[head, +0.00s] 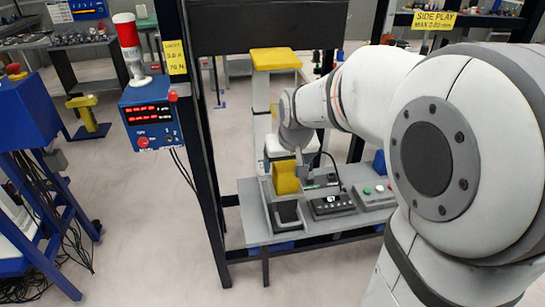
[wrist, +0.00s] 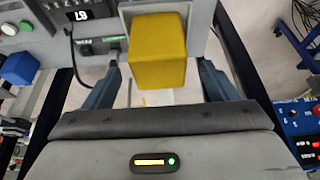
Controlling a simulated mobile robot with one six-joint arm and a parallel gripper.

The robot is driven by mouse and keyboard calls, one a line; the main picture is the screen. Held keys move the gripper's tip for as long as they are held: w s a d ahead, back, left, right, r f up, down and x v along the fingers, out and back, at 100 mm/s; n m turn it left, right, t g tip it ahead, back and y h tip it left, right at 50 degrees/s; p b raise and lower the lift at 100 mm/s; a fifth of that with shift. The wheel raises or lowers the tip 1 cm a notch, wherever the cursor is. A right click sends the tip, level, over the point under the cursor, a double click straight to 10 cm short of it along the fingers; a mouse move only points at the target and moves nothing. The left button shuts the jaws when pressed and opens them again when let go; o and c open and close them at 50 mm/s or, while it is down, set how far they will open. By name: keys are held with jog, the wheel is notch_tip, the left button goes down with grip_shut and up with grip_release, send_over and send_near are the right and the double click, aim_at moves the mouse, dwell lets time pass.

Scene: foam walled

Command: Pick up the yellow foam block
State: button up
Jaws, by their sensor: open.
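The yellow foam block (head: 286,176) stands on the grey bench, just behind a grey open-topped box with a dark inside. In the wrist view the block (wrist: 158,50) is ahead of my gripper, with grey walls or ledges close on both sides. My gripper (wrist: 160,68) is open, with one dark finger to the left and one to the right of the block. Gaps show between the fingers and the block near the palm; contact at the tips cannot be told. In the head view my gripper (head: 283,160) is small and partly hidden around the block.
The grey open-topped box (head: 287,214) is in front of the block. A black device (head: 332,205) and a button box (head: 374,194) sit to its right. Dark frame posts stand left and right of the bench. A blue control box (head: 150,124) hangs on the left post.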

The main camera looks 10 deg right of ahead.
jog(key=x, duration=0.6)
jog(key=shift+s, duration=0.1)
jog(key=shift+c, duration=0.6)
jog(key=c, duration=0.9)
jog(key=shift+c, duration=0.2)
